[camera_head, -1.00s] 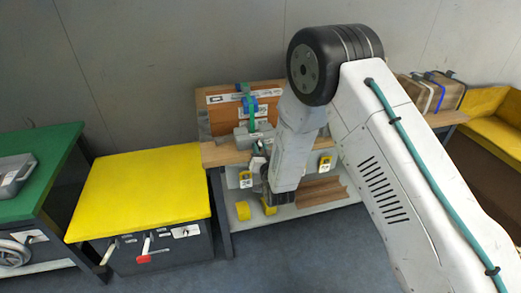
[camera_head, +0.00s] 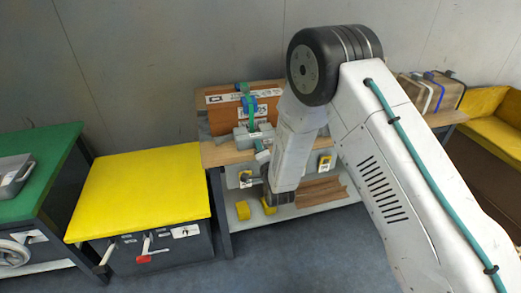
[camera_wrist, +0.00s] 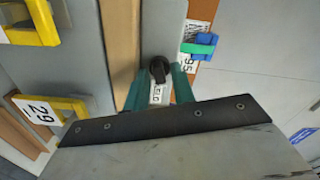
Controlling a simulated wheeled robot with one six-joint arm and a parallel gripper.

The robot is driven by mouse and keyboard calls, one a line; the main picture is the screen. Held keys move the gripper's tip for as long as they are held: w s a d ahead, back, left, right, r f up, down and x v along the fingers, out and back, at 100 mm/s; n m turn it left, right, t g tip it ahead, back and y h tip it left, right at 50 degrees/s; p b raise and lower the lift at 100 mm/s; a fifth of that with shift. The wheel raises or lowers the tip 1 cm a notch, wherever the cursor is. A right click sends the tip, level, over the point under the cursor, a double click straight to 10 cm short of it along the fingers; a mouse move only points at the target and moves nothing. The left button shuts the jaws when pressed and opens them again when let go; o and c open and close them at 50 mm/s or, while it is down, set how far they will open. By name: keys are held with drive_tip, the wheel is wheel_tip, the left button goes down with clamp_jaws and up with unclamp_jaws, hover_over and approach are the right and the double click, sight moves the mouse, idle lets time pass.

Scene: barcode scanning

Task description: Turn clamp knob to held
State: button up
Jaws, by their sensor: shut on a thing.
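The clamp knob (camera_wrist: 160,68) is a small black knob on a grey surface in the wrist view. A white label (camera_wrist: 157,93) beside it shows the letters "ELD"; part of it is hidden. My gripper (camera_wrist: 157,78) has its teal fingers on either side of the knob and is shut on it. In the head view my gripper (camera_head: 262,153) is at the front of a grey box (camera_head: 245,138) on the bench, and the knob cannot be made out there. The exact pointing of the knob is hard to tell.
A yellow-topped cabinet (camera_head: 140,190) stands left of the bench.

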drive_tip(key=shift+f+m, duration=0.1)
drive_tip(key=shift+m, duration=1.8)
drive_tip(key=shift+d, duration=0.1)
drive_tip(key=o, duration=0.7)
drive_tip(key=shift+c, duration=0.2)
